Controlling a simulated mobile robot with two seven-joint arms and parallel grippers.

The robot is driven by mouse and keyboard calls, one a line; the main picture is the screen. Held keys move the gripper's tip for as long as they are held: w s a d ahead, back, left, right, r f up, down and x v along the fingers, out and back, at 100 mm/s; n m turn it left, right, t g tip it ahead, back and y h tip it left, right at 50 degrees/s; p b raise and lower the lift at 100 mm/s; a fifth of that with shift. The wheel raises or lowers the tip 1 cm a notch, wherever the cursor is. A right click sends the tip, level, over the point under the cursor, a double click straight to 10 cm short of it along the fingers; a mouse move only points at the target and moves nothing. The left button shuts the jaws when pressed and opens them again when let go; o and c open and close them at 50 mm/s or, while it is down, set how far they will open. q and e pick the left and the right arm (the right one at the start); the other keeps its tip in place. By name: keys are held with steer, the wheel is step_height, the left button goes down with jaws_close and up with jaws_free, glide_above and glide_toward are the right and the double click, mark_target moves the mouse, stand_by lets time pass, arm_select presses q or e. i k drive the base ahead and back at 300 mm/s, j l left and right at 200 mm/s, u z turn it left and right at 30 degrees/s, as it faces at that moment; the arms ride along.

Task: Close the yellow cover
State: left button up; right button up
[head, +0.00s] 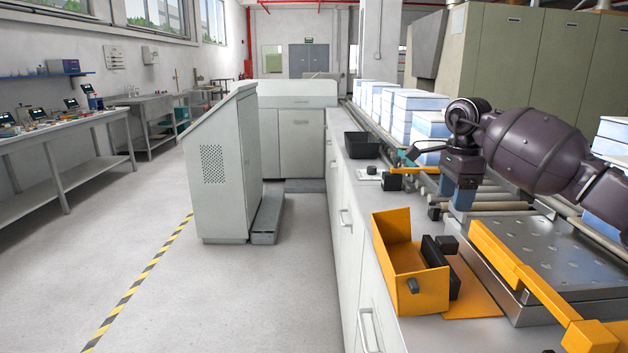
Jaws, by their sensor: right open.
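A yellow-orange box-like housing (420,290) stands on the grey counter at the lower middle. One yellow panel (391,226) of it is raised at the back left, and dark blocks (440,262) sit at its right side. I cannot tell for sure which panel is the cover. My right arm comes in from the right, above the rollers. My right gripper (461,192) points down behind the yellow housing, apart from it, and is open. Its fingertips are small and partly hard to make out. My left gripper is not in view.
A long yellow bar (525,280) lies along the metal plate (560,255) at the right. A black tray (362,145) and small dark blocks stand farther back on the counter. Blue-and-white stacks (418,105) line the conveyor. The floor at the left is clear beside a grey cabinet (225,165).

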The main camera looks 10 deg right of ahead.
mark_target(415, 289)
steer(key=k+j, duration=0.75)
steer(key=k, duration=0.1)
